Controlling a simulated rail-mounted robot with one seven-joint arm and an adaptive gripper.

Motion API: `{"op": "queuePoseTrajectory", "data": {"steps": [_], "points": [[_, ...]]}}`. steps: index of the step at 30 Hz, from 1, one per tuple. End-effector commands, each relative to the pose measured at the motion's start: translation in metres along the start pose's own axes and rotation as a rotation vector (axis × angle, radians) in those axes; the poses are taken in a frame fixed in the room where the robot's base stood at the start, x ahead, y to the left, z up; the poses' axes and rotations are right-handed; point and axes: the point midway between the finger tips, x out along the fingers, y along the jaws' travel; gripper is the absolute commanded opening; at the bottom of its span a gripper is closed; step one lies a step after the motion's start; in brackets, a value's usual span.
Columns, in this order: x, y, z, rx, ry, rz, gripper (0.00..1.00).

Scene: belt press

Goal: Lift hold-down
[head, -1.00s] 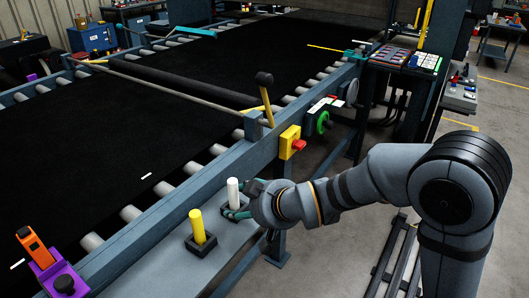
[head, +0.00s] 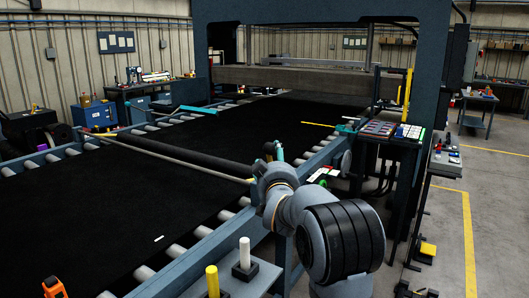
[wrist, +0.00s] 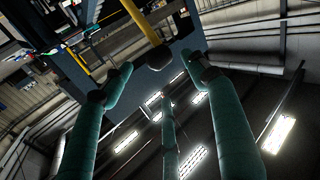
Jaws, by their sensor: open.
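The hold-down is a long dark bar (head: 165,158) lying across the black belt, with a thin rod beside it. Its hand lever (wrist: 142,24), yellow with a dark round knob (wrist: 160,58), shows at the top middle of the wrist view. In the head view the knob (head: 268,147) shows just above my gripper (head: 279,153), and my wrist hides most of the lever. In the wrist view my gripper (wrist: 160,75) has its teal fingers spread, with the knob just ahead between the fingertips. I cannot tell whether they touch it.
The belt frame rail (head: 190,262) with rollers runs alongside my arm. A white peg (head: 245,252) and a yellow peg (head: 212,281) stand on the side shelf. An orange tool (head: 53,287) is at lower left. A control panel (head: 393,131) stands beyond; the right floor is open.

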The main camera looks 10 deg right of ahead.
Motion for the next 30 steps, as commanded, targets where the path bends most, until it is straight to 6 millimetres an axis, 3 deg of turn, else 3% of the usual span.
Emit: {"op": "queuePoseTrajectory", "data": {"steps": [12, 18, 30], "points": [[0.067, 0.001, -0.004, 0.0, -0.002, -0.001, 0.59], [0.091, 0.0, -0.002, 0.0, -0.002, -0.002, 0.59], [0.1, -0.001, 0.0, 0.001, -0.001, -0.002, 0.59]]}}
